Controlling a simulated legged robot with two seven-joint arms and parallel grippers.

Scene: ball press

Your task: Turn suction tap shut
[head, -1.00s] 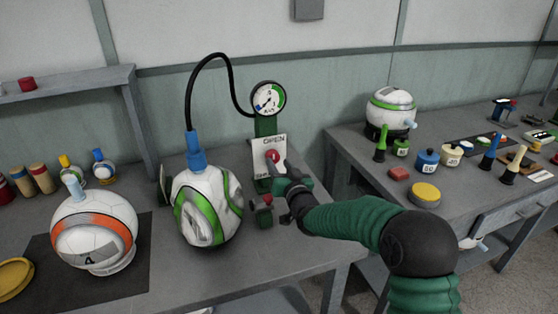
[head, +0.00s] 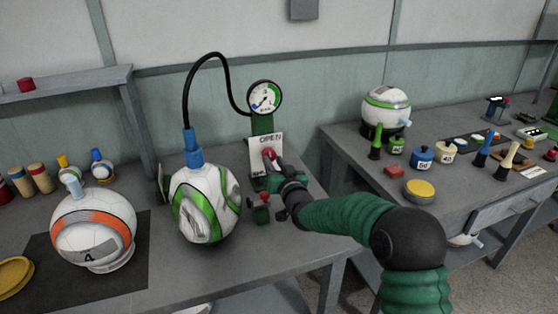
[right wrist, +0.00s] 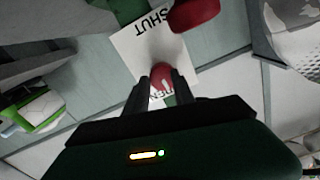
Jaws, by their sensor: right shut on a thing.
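The suction tap has a red knob (head: 268,154) in front of a white plate (head: 260,146) marked OPEN, below a round gauge (head: 264,98). My right gripper (head: 274,164) is shut on this knob. In the right wrist view the red knob (right wrist: 161,76) sits between the two fingers, close to the partly covered word OPEN. The word SHUT shows at the far end of the plate (right wrist: 133,48). The fingers hide part of the knob. My left gripper is not in view.
A white and green ball (head: 203,203) stands left of the tap, with a blue fitting (head: 192,148) and black hose (head: 187,95). An orange-striped ball (head: 92,232) stands farther left.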

